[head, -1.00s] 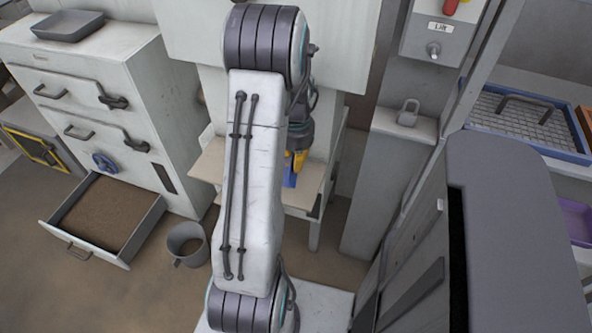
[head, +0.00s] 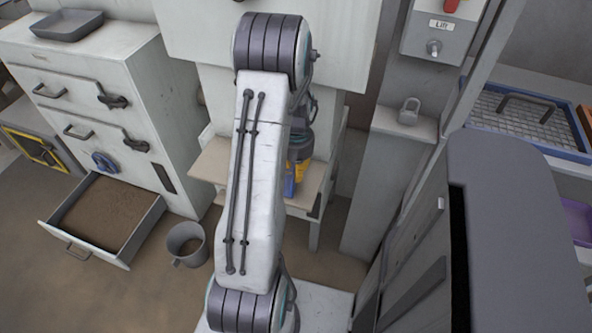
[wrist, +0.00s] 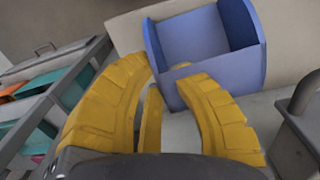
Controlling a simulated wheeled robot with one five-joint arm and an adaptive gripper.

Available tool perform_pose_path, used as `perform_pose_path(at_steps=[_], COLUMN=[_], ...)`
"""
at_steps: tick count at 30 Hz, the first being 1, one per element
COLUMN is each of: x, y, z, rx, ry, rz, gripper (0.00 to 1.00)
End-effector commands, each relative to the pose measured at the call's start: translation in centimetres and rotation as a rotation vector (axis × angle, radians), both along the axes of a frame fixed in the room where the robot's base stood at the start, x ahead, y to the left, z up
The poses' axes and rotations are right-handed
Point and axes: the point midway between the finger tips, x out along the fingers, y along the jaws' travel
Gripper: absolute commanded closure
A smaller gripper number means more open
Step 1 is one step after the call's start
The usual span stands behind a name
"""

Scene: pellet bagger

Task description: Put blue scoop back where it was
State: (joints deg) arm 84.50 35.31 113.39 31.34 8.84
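The blue scoop (wrist: 205,45) is at the fingertips of my gripper (wrist: 172,78) in the wrist view. Its open bowl faces the camera and looks empty; its handle is hidden by the yellow fingers. My gripper is closed in on the scoop's near end. In the head view my gripper (head: 302,170) is partly behind my arm, and the blue scoop (head: 290,186) shows as a narrow strip below it, in front of the beige shelf (head: 214,162). I cannot tell whether the scoop touches the shelf.
An open drawer (head: 128,247) of brown pellets juts out at left, with a grey mug-like container (head: 186,246) on the floor beside it. A padlock-shaped object (head: 409,112) sits on a ledge right of the shelf. A grey cabinet (head: 515,220) fills the right foreground.

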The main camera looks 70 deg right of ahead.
Motion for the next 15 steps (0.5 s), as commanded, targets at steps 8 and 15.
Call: perform_pose_path(at_steps=[8, 15], x=[0.00, 0.01], y=[0.01, 0.00], z=[0.04, 0.37], rx=[0.000, 0.000], ry=[0.000, 0.000], rz=[0.000, 0.000], gripper=[0.70, 0.70])
